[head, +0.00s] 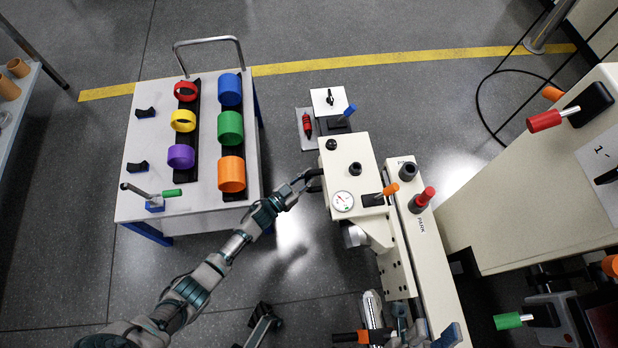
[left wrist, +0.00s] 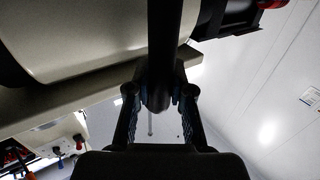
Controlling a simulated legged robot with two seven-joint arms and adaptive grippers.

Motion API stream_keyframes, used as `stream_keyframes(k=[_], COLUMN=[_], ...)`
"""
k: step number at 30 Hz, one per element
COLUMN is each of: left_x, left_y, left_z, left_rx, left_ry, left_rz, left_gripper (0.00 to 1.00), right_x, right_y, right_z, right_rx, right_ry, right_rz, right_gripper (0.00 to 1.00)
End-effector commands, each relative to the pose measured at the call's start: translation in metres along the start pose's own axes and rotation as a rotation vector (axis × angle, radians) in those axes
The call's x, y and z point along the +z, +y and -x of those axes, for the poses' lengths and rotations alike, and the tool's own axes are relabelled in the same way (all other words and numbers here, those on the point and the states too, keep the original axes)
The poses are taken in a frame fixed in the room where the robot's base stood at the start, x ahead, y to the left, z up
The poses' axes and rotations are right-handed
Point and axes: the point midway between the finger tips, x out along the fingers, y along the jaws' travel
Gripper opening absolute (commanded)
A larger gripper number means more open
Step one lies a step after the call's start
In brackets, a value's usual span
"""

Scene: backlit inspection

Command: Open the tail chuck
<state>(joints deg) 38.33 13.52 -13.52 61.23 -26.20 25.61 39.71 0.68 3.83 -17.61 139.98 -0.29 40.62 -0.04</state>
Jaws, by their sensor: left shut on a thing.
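A beige machine head (head: 350,160) with a round gauge (head: 343,201), black knobs and an orange-tipped lever (head: 390,189) stands right of centre in the head view. I cannot tell for sure which part is the tail chuck. My left gripper (head: 308,183) is at the left side of this head, shut on a dark bar. In the left wrist view, the black bar (left wrist: 164,45) runs down between the two fingers of my left gripper (left wrist: 160,95). The fingertips are partly hidden by the bar. My right gripper cannot be made out.
A white cart (head: 135,205) with coloured rings on black racks stands left of the machine. A beige rail (head: 435,270) marked PARK runs along the machine's right. A large beige cabinet (head: 520,190) is at the right. Open floor lies between cart and machine.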

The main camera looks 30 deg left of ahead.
Motion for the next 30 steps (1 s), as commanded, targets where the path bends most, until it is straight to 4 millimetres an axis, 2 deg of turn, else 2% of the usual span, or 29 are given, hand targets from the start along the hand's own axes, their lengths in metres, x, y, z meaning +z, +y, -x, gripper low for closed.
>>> stream_keyframes(k=[1, 6, 7, 9, 20, 23, 30], left_x=[0.005, 0.005, 0.005, 0.005, 0.003, 0.004, 0.005], left_y=[-0.004, -0.004, -0.004, -0.004, -0.002, -0.002, -0.004], left_z=[0.004, 0.004, 0.004, 0.004, 0.006, 0.017, 0.071], left_rx=[-0.009, -0.008, -0.007, -0.006, -0.004, -0.004, -0.004], left_ry=[-0.012, -0.011, -0.011, -0.01, -0.007, -0.008, -0.01], left_rz=[0.0, 0.0, 0.0, 0.0, 0.0, -0.002, 0.001], left_gripper=[0.0, 0.0, 0.29, 0.46, 0.47, 0.47, 0.47], right_x=[0.001, 0.002, 0.002, 0.002, 0.001, 0.0, 0.0], right_y=[0.0, 0.0, 0.001, 0.001, 0.001, 0.001, 0.0], right_z=[0.001, 0.002, 0.002, 0.003, 0.004, 0.004, 0.003], right_rx=[0.0, 0.001, 0.001, 0.001, 0.003, 0.003, 0.001], right_ry=[-0.002, -0.008, -0.008, -0.009, -0.014, -0.012, -0.01], right_rz=[0.0, 0.001, 0.001, 0.001, 0.003, 0.002, 0.002], right_gripper=[0.4, 0.4, 0.4, 0.4, 0.4, 0.4, 0.4])
